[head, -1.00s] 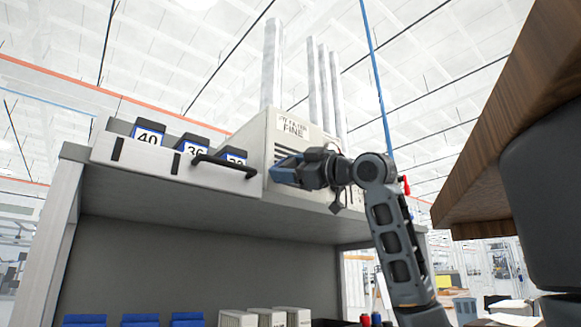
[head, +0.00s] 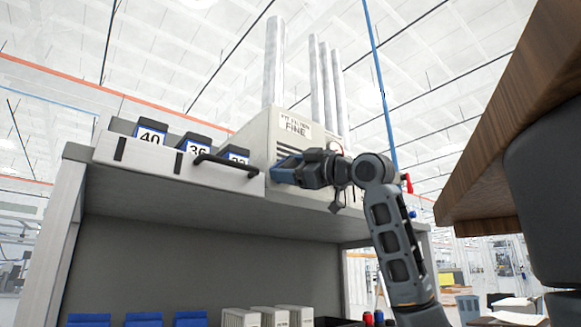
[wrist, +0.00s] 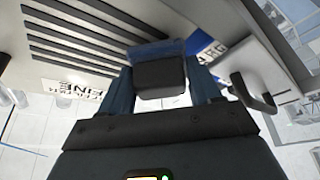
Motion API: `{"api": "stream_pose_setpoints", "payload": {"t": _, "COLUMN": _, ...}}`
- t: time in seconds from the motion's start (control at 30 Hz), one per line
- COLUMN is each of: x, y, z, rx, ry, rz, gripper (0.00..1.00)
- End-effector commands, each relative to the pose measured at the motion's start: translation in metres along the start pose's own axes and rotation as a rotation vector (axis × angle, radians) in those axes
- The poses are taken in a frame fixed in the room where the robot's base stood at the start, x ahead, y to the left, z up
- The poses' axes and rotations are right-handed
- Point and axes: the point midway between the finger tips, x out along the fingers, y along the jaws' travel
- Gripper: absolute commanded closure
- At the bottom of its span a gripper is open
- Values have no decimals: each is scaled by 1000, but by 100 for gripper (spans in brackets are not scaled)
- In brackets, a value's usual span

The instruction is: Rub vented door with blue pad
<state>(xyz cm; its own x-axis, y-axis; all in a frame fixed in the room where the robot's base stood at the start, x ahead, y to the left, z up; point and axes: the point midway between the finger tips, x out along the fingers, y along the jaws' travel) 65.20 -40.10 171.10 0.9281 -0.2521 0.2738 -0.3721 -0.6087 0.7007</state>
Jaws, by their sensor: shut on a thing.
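The beige box marked FINE (head: 296,125) stands on the top shelf of a grey cabinet, and its front carries dark horizontal vent slots. In the wrist view the vented door (wrist: 95,45) fills the upper left, with its slots running across it. My gripper (head: 284,170) is in front of the lower part of that door. In the wrist view its fingers are shut on a block with a blue top and a dark face, the blue pad (wrist: 160,72). The pad is close to the vented face; I cannot tell whether it touches. My gripper hides part of the door.
A white drawer front with a black handle (head: 224,165) is just left of my gripper, with numbered blue-and-black bins (head: 150,133) behind it. Blue bins and pale boxes (head: 268,316) sit below. A wooden slab (head: 480,150) overhangs at right.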

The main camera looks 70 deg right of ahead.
Motion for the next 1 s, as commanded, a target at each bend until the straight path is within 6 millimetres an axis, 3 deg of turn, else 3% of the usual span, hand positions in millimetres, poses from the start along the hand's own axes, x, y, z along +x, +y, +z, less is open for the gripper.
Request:
{"api": "stream_pose_setpoints", "payload": {"t": 0.67, "x": 10, "y": 0, "z": 4, "rx": -1, "ry": 0, "rz": 0, "gripper": 61}}
{"api": "stream_pose_setpoints", "payload": {"t": 1.0, "x": 3, "y": 17, "z": 18, "rx": 0, "ry": -1, "rz": 1, "gripper": 61}}
